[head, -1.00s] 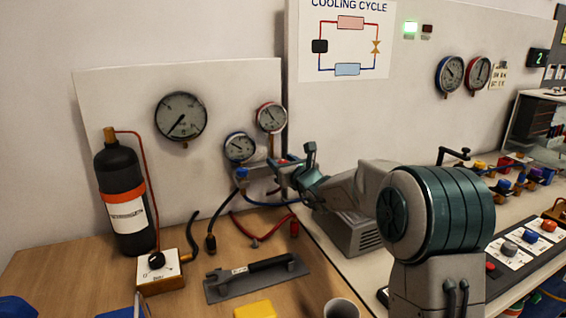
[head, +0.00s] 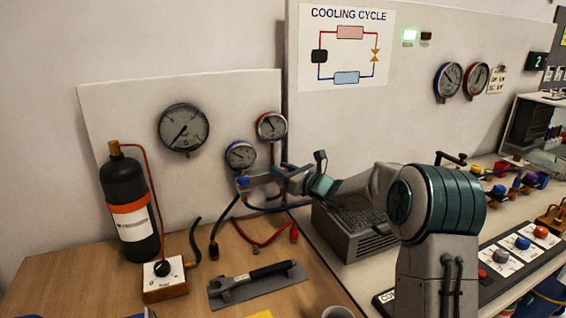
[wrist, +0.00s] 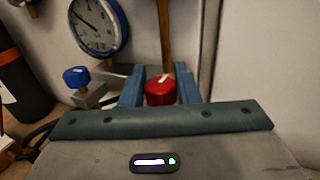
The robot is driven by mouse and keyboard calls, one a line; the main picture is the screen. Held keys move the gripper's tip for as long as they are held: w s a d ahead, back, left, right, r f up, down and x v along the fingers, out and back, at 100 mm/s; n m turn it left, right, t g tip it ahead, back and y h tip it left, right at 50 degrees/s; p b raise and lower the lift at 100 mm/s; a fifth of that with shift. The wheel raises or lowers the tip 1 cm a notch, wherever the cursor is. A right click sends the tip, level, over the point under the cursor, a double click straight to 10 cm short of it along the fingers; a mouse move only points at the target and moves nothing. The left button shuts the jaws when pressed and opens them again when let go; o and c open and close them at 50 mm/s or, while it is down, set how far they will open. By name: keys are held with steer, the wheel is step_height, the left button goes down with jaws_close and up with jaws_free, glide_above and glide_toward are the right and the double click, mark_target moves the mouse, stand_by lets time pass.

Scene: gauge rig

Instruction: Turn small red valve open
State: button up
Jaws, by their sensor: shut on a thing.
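The small red valve (wrist: 160,91) shows in the wrist view as a round red knob with a pale mark on top. My gripper (wrist: 160,88) is shut on it, with one blue-grey finger on each side. In the head view my gripper (head: 285,170) reaches left to the manifold (head: 258,181) under the two small gauges. The red knob is mostly hidden by the fingers there. A blue valve knob (wrist: 76,77) sits left of the red one, apart from my gripper.
A blue-rimmed gauge (head: 240,156) and a red-rimmed gauge (head: 271,126) hang just above. Blue and red hoses (head: 262,239) droop below the manifold. A black cylinder (head: 128,195) stands at left, and a wrench (head: 258,275) lies on the bench. A grey vented box (head: 352,232) sits under my arm.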

steer(key=shift+r+n+g+y+p, duration=0.1)
steer(key=shift+n+g+y+p, duration=0.5)
steer(key=shift+g, duration=0.1)
steer(key=o, duration=0.9)
steer(key=shift+o, duration=0.2)
steer(key=b+v, duration=0.1)
steer(key=v, duration=1.2)
steer(key=shift+s+d, duration=0.25)
steer(key=shift+d, duration=0.05)
